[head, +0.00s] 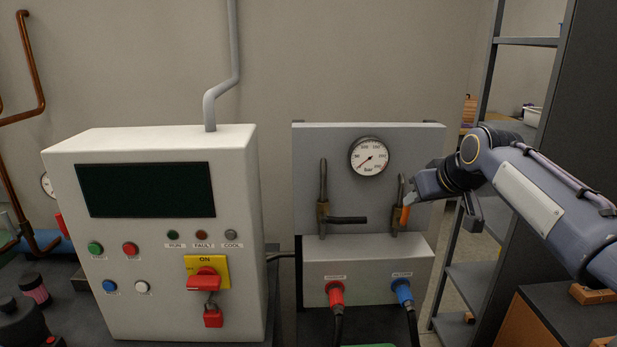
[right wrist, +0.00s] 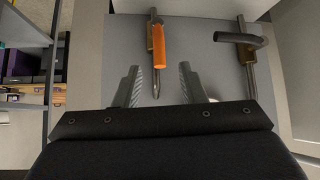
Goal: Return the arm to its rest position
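My right gripper (head: 445,203) is at the right side of the grey gauge panel (head: 335,150), close to the valve with the orange handle (head: 404,215). In the right wrist view its fingers (right wrist: 160,76) are spread apart with nothing held between them. The orange handle (right wrist: 161,38) lies roughly along its pipe, just beyond the fingertips, and looks apart from them. My right arm (head: 535,200) reaches in from the right. My left gripper is not in view.
A second valve with a black handle (head: 347,220) turned across its pipe is left of the orange one. A pressure gauge (head: 369,157) is above. A white control cabinet (head: 145,295) stands left. A metal shelf rack (head: 475,275) stands behind my right arm.

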